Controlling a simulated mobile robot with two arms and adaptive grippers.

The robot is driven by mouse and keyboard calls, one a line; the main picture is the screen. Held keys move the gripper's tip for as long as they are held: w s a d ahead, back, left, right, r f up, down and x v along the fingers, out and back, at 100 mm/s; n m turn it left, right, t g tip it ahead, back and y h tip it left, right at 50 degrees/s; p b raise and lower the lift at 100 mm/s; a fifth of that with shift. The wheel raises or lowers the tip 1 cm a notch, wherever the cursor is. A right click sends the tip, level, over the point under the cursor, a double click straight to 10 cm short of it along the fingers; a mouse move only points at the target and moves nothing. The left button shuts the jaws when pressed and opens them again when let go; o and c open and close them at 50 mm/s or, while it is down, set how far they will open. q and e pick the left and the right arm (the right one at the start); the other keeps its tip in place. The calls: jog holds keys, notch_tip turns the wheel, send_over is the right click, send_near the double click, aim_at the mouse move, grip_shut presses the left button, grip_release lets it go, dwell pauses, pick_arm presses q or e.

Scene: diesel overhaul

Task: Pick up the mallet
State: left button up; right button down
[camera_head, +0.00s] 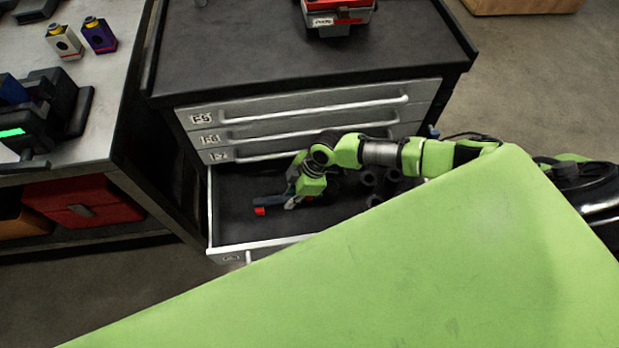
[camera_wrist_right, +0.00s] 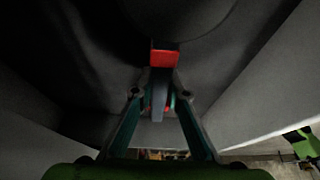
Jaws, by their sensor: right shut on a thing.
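The mallet (camera_head: 260,211) shows as a dark piece with a red end in the open drawer (camera_head: 232,246) of the dark cabinet. My right gripper (camera_head: 291,203) reaches down into the drawer and is shut on it. In the right wrist view, the mallet's red end (camera_wrist_right: 165,58) and grey shaft (camera_wrist_right: 158,95) lie between the fingers of my right gripper (camera_wrist_right: 160,102). The rest of the mallet is hidden by the gripper. I cannot tell whether it touches the drawer floor. My left gripper is not in view.
Several dark round parts (camera_head: 368,178) lie in the drawer's right side. Closed drawers (camera_head: 300,122) sit above it. A red and grey box (camera_head: 338,18) stands on the cabinet top. A workbench (camera_head: 105,85) with small parts stands at left.

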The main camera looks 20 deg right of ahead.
jog(key=shift+r, duration=0.1)
jog(key=shift+r, duration=0.5)
jog(key=s+r, duration=0.8)
jog(key=s, duration=0.1)
jog(key=s+r+b, duration=0.1)
jog(key=s+r, duration=0.3)
jog(key=s, duration=0.1)
jog(key=shift+d, duration=0.25)
jog(key=shift+w, duration=0.1)
